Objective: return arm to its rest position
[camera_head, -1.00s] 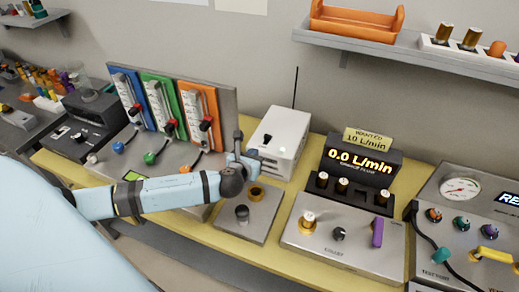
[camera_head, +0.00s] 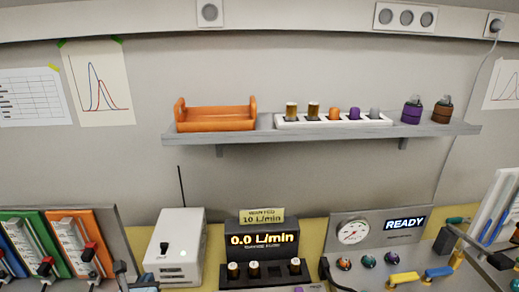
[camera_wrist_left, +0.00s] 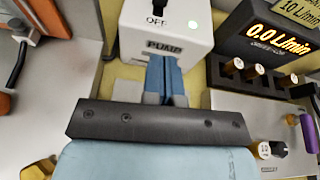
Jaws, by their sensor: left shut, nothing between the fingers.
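My left gripper (camera_head: 138,281) shows only in part at the bottom edge of the head view, in front of the white box. In the left wrist view its two blue fingers (camera_wrist_left: 165,78) are pressed together with nothing between them. The same box (camera_head: 174,245) stands left of the flow meter in the head view. The rest of my left arm is out of the head view. My right gripper is not in view.
The black flow meter (camera_head: 262,242) reads 0.0 L/min, beside a console (camera_head: 375,229) marked READY. Blue, green and orange panels (camera_head: 78,235) stand at left. A wall shelf (camera_head: 240,137) carries an orange tray (camera_head: 215,118), a white holder and small bottles.

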